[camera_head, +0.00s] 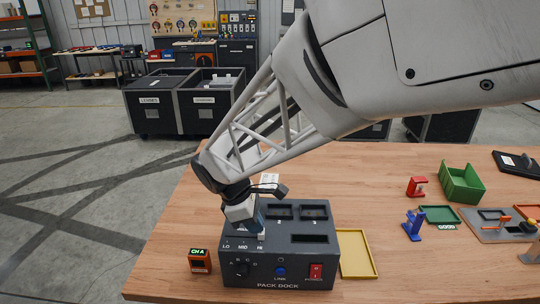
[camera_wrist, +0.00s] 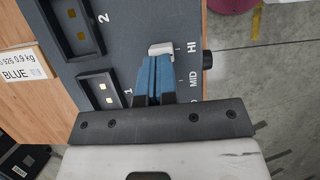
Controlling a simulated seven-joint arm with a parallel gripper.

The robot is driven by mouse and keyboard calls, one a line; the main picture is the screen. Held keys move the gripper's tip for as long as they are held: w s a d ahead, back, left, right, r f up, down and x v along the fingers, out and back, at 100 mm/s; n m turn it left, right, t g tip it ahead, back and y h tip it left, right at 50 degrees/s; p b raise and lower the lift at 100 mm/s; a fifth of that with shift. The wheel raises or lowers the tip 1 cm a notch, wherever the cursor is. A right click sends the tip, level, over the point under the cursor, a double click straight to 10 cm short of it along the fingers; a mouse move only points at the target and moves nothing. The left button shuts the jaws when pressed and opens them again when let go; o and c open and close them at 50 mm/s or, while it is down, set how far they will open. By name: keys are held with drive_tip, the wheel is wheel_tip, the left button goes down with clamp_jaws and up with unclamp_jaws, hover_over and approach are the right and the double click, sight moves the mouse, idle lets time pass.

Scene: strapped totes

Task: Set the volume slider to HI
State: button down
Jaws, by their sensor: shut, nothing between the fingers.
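The grey PACK DOCK box (camera_head: 302,262) stands on the wooden table, with LO, MID and HI printed along its upper left face. In the wrist view the dock panel (camera_wrist: 120,62) shows the white volume slider knob (camera_wrist: 161,49) level with the HI label (camera_wrist: 193,47). My gripper (camera_head: 256,226) reaches down over the dock's left part. In the wrist view my gripper's blue fingertips (camera_wrist: 155,62) are shut together with nothing between them. They are right beside the knob on its MID side; I cannot tell whether they touch it. The slot behind the fingers is partly hidden.
A green bin (camera_head: 461,184), a red stand (camera_head: 417,187) and a blue stand (camera_head: 413,226) are farther right. The front right table is clear.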

drive_tip(key=shift+s+a+f, duration=0.1)
drive_tip(key=shift+f, duration=0.2)
drive_tip(key=shift+a, duration=2)
drive_tip(key=v, duration=1)
drive_tip(key=shift+r, duration=0.3)
drive_tip(key=shift+a, duration=2.7)
drive_tip(key=shift+f, duration=0.2)
